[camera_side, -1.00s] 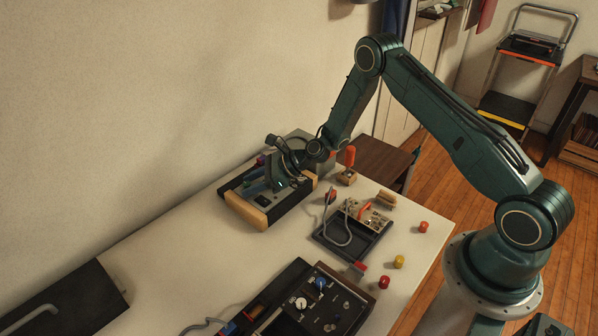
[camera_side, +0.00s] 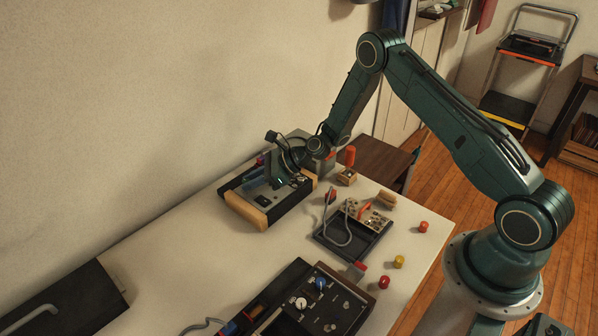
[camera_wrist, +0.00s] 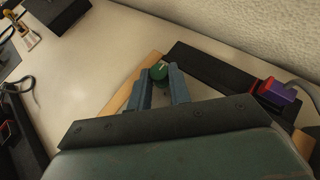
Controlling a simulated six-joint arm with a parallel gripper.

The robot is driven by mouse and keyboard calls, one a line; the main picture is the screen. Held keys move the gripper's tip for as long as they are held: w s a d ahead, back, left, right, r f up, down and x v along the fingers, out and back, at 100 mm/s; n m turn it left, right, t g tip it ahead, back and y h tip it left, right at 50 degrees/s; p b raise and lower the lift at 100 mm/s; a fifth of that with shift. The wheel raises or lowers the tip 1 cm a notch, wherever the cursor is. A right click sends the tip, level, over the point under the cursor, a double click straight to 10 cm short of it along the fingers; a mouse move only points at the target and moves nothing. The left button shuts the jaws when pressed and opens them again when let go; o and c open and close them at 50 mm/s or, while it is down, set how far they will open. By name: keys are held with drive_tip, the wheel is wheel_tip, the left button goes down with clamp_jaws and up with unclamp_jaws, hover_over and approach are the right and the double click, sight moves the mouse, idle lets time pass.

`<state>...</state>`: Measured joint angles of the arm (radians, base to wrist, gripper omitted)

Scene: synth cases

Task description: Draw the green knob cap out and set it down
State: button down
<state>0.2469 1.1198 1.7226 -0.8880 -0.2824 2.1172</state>
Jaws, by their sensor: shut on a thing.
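The green knob cap (camera_wrist: 159,71) sits between the two blue-grey fingers of my gripper (camera_wrist: 160,80), in the upper middle of the wrist view. The fingers are shut on it from both sides. In the side view my gripper (camera_side: 278,183) is over the wood-sided device (camera_side: 246,209) at the back of the table. The cap cannot be made out there. I cannot tell whether the cap is clear of its shaft. In the wrist view the device's wooden side (camera_wrist: 120,99) shows left of the fingers.
A purple and red plug (camera_wrist: 272,90) with a cable lies right of the fingers in the wrist view. In the side view a black tray (camera_side: 352,248), loose red (camera_side: 383,282) and yellow (camera_side: 398,262) caps, and a knob panel (camera_side: 333,308) stand nearer. Bare tabletop (camera_side: 185,265) lies left.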

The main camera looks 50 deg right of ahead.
drive_tip(key=shift+r, duration=1.5)
drive_tip(key=shift+r, duration=0.1)
idle(0.3)
drive_tip(key=shift+s+d+r, duration=0.15)
drive_tip(key=shift+d+r, duration=0.05)
drive_tip(key=shift+r, duration=0.35)
drive_tip(key=s+d+r+m+t+h, duration=0.1)
drive_tip(key=s+d+r+m+h, duration=0.1)
drive_tip(key=s+r, duration=0.3)
drive_tip(key=s+d+r+m+t+h, duration=0.2)
drive_tip(key=s+r, duration=0.3)
drive_tip(key=r, duration=0.7)
drive_tip(key=shift+s+d+m+h, duration=0.4)
drive_tip(key=shift+d+m, duration=0.25)
drive_tip(key=shift+m, duration=0.15)
